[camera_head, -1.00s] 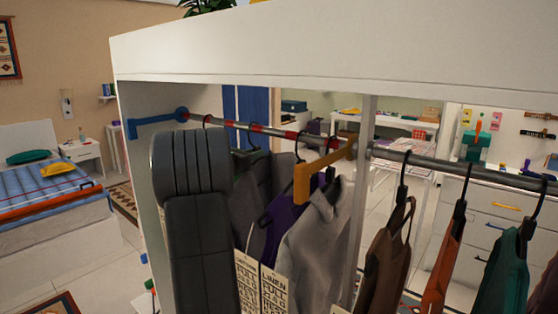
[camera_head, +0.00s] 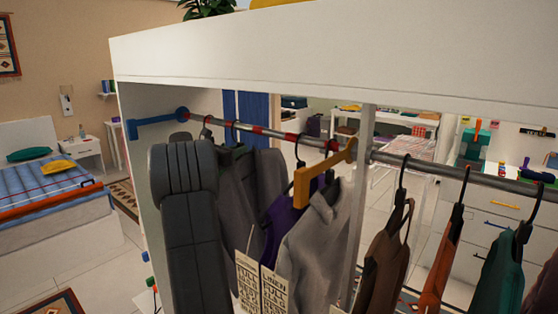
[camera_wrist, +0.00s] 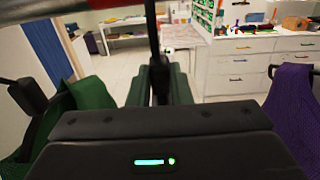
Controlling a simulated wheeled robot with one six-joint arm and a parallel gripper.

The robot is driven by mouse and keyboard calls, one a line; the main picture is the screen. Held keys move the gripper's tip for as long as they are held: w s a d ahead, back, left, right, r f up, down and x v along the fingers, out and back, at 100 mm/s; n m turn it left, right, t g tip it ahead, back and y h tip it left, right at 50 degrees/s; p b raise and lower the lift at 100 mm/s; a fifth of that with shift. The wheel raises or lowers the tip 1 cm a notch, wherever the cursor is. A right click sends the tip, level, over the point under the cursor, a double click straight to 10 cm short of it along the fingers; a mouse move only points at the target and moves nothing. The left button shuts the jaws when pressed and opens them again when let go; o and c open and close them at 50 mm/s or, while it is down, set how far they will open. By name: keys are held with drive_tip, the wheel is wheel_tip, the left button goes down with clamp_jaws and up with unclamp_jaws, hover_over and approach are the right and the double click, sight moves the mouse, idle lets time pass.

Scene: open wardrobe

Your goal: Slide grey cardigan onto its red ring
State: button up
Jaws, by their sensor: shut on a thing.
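A dark grey garment (camera_head: 268,172), which looks like the grey cardigan, hangs behind my arm, left of a purple garment (camera_head: 285,212). In the wrist view my gripper (camera_wrist: 160,82) is shut on a dark hanger, whose hook (camera_wrist: 153,25) rises out of view. In the head view, my arm hides the gripper and part of the dark grey garment. A hook (camera_head: 235,132) sits on the rod left of a red ring (camera_head: 258,130). Another red ring (camera_head: 333,145) is by the orange bracket. A lighter grey garment (camera_head: 318,245) hangs by that bracket.
Beside my gripper, the wrist view shows a green garment (camera_wrist: 90,105) at left and a purple one at right, both close. Brown (camera_head: 383,255), orange (camera_head: 440,265) and teal (camera_head: 503,270) garments hang farther right. The orange bracket (camera_head: 305,185) juts forward; a white panel (camera_head: 330,40) spans above.

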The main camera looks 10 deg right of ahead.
drive_tip(key=shift+w+a, duration=0.45)
drive_tip(key=shift+w, duration=0.1)
drive_tip(key=o, duration=0.4)
drive_tip(key=shift+w+a+p, duration=0.15)
drive_tip(key=shift+w+p, duration=0.1)
drive_tip(key=shift+p, duration=0.1)
drive_tip(key=o, duration=0.5)
drive_tip(key=shift+s, duration=0.1)
drive_tip(key=shift+f, duration=0.1)
drive_tip(key=b+v, duration=0.4)
drive_tip(key=v, duration=0.9)
drive_tip(key=shift+s+a+b, duration=0.25)
drive_tip(key=shift+b, duration=0.05)
